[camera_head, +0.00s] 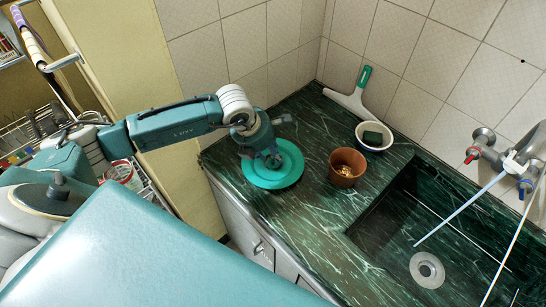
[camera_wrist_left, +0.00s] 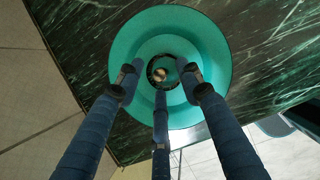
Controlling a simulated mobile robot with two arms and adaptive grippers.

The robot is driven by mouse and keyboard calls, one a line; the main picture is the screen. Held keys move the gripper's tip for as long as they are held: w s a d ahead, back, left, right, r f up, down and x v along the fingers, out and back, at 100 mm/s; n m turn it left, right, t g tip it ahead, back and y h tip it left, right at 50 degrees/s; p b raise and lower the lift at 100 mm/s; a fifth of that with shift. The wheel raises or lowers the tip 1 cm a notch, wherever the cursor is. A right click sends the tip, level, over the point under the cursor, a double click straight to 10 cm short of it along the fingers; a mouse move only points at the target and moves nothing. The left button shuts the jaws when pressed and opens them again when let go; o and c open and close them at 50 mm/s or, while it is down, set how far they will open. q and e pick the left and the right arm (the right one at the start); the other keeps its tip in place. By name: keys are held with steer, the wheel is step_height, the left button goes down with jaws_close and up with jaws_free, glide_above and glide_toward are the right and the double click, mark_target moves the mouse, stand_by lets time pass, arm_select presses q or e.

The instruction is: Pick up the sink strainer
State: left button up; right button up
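I cannot tell whether the fingertips touch the strainer. My right gripper is not in view.
A brown pot (camera_head: 347,167) stands just right of the strainer. Behind it are a white bowl with a dark sponge (camera_head: 373,137) and a squeegee (camera_head: 354,95) against the tiled wall. The sink, with a metal drain (camera_head: 427,270), and taps (camera_head: 482,146) are at the right.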

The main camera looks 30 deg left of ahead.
arm_select(q)
steer(key=shift+w+d+f, duration=0.1)
steer(key=shift+w+f, duration=0.1)
steer(key=shift+f, duration=0.4)
jaws_close()
steer(key=shift+r, duration=0.1)
steer(key=shift+r, duration=0.75)
step_height(320, 180, up, 18)
steer(key=b, duration=0.4)
steer(key=shift+r, duration=0.2)
